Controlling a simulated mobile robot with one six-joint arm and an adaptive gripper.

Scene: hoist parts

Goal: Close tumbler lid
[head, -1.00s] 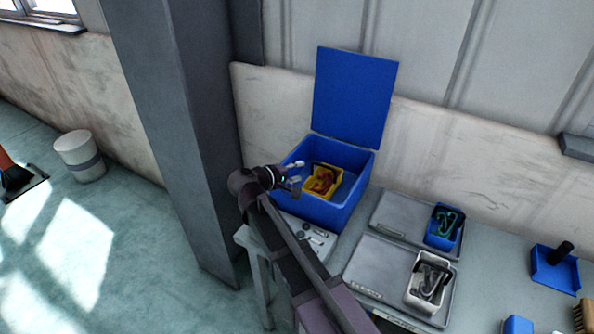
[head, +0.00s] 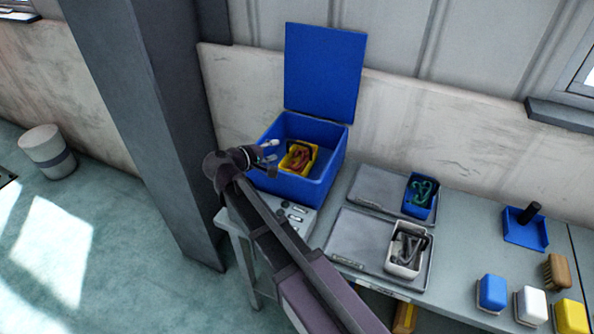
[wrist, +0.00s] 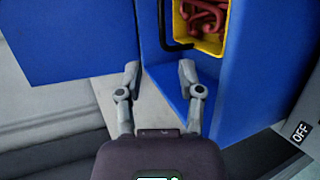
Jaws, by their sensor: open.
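The tumbler is a blue open-topped box (head: 322,188) on the bench against the wall. Its blue lid (head: 325,72) stands raised at the back, nearly upright. A yellow bin (head: 299,157) with red parts sits inside the box. My gripper (head: 270,157) is open and empty at the box's left side, near the rim. In the wrist view my gripper (wrist: 158,75) has its fingers spread beside a blue wall of the box (wrist: 265,90), with the yellow bin (wrist: 222,42) above right. The blue panel at upper left there looks like the lid (wrist: 65,40). I cannot tell whether a fingertip touches the box.
A control panel (head: 297,213) with switches lies in front of the box. Grey trays to the right hold a blue bin (head: 420,195) and a white bin (head: 406,249). Several brushes and blocks stand farther right. A grey column (head: 150,120) rises at left.

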